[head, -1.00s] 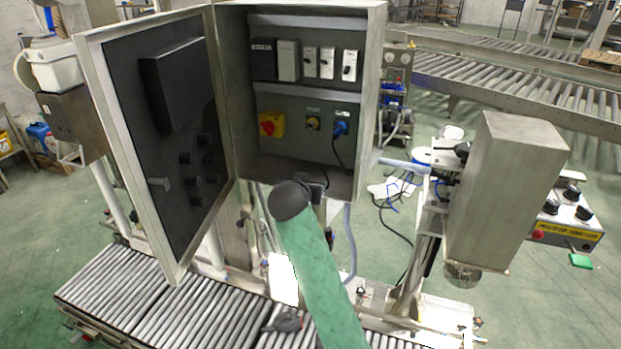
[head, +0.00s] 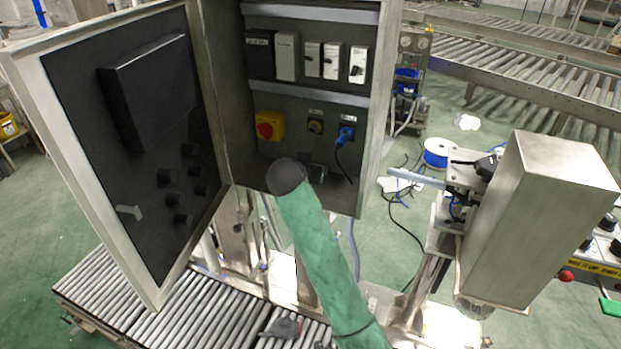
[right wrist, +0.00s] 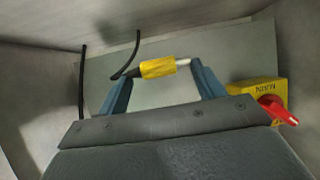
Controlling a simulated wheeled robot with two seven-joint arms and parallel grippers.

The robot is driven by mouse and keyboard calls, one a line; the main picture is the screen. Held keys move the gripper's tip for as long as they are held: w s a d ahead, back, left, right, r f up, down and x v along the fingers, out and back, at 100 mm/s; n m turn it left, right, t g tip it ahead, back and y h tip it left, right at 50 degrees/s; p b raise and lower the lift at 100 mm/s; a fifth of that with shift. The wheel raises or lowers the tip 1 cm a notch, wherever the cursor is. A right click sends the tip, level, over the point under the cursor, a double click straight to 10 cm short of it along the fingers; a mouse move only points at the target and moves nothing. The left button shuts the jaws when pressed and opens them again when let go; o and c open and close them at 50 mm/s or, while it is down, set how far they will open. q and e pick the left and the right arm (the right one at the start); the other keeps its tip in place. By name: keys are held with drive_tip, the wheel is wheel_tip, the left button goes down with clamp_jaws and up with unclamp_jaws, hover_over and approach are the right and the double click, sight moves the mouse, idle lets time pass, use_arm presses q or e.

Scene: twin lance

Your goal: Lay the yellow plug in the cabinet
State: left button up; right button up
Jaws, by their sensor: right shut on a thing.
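The open grey cabinet (head: 377,110) stands in the middle of the head view, its door (head: 75,120) swung to the left. My right arm, in a green sleeve, reaches up to its lower opening; the gripper's fingers are not clear there. In the right wrist view, the blue fingers of my right gripper (right wrist: 163,76) are shut on the yellow plug (right wrist: 157,68). The plug lies crosswise between the fingertips, with a pale tip to the right and a black cable at its left end. Grey cabinet walls surround it. My left gripper is not in view.
Inside the cabinet are a yellow box with a red switch (head: 266,126), also in the right wrist view (right wrist: 262,92), a blue plug (head: 345,136) with a hanging black cable, and a row of modules. A roller conveyor (head: 190,305) lies below. A metal box (head: 540,215) stands right.

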drive_tip(key=f, duration=0.2)
drive_tip(key=shift+w+d+f+p, duration=0.2)
drive_tip(key=shift+w+f+p, duration=0.1)
drive_tip(key=shift+p, duration=0.05)
drive_tip(key=f, duration=0.1)
drive_tip(key=f+p, duration=0.1)
drive_tip(key=shift+s+a+f, duration=0.1)
drive_tip(key=shift+s+f, duration=0.1)
drive_tip(key=shift+f, duration=0.1)
drive_tip(key=shift+w+f, duration=0.1)
drive_tip(key=shift+f, duration=0.2)
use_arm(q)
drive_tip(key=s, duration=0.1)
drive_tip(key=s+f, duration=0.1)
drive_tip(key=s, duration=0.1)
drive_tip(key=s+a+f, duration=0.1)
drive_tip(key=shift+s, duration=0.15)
use_arm(e)
drive_tip(key=shift+f, duration=0.1)
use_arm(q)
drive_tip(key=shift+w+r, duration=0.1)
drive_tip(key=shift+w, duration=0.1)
use_arm(e)
drive_tip(key=o, duration=1)
drive_tip(key=shift+o, duration=0.2)
